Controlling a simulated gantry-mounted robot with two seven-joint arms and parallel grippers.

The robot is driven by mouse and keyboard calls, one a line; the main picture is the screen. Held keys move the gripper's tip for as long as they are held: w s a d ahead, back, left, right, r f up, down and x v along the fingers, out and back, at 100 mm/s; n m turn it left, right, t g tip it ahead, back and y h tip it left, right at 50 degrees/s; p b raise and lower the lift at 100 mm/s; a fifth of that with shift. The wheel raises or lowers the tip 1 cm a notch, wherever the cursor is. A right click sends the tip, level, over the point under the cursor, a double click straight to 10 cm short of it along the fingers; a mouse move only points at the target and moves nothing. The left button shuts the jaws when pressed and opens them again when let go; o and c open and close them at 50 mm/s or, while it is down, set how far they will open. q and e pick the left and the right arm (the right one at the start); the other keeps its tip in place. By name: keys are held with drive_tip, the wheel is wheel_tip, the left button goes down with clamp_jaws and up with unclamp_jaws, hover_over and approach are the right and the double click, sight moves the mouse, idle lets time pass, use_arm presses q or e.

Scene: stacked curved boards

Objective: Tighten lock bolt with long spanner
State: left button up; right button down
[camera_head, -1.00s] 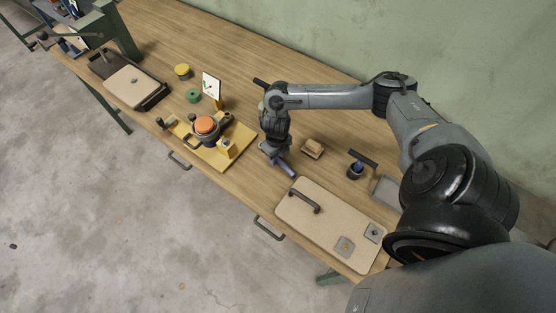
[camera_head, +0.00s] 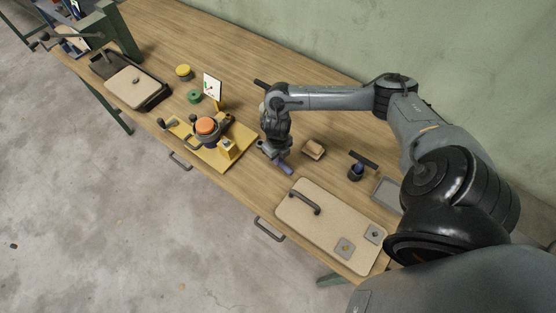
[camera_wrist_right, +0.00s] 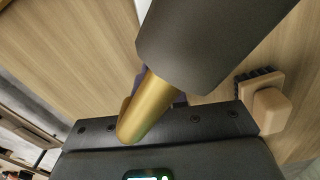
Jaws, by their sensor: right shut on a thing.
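My right gripper (camera_head: 279,158) is low over the middle of the bench, shut on a tool with a bluish-purple part (camera_head: 286,168) sticking out in the head view. In the right wrist view a thick dark grey cylinder and a brass rod (camera_wrist_right: 150,108) cross in front of the gripper, with a bit of purple behind. I cannot tell whether this is the long spanner. A yellow fixture (camera_head: 238,134) to the left carries an orange round part (camera_head: 206,125) and a yellow block (camera_head: 228,148). I cannot make out the lock bolt. My left gripper is not in view.
A wooden brush-like block (camera_head: 313,149) lies right of the gripper and shows in the wrist view (camera_wrist_right: 270,112). A dark blue cup (camera_head: 355,173) and a dark bar (camera_head: 363,159) are further right. A tan board with handle (camera_head: 322,222) lies in front.

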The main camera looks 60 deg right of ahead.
drive_tip(key=shift+r+p, duration=1.45)
drive_tip(key=shift+r, duration=0.25)
drive_tip(key=shift+r+p, duration=1.1)
drive_tip(key=shift+r, duration=0.2)
drive_tip(key=shift+w+a, duration=0.1)
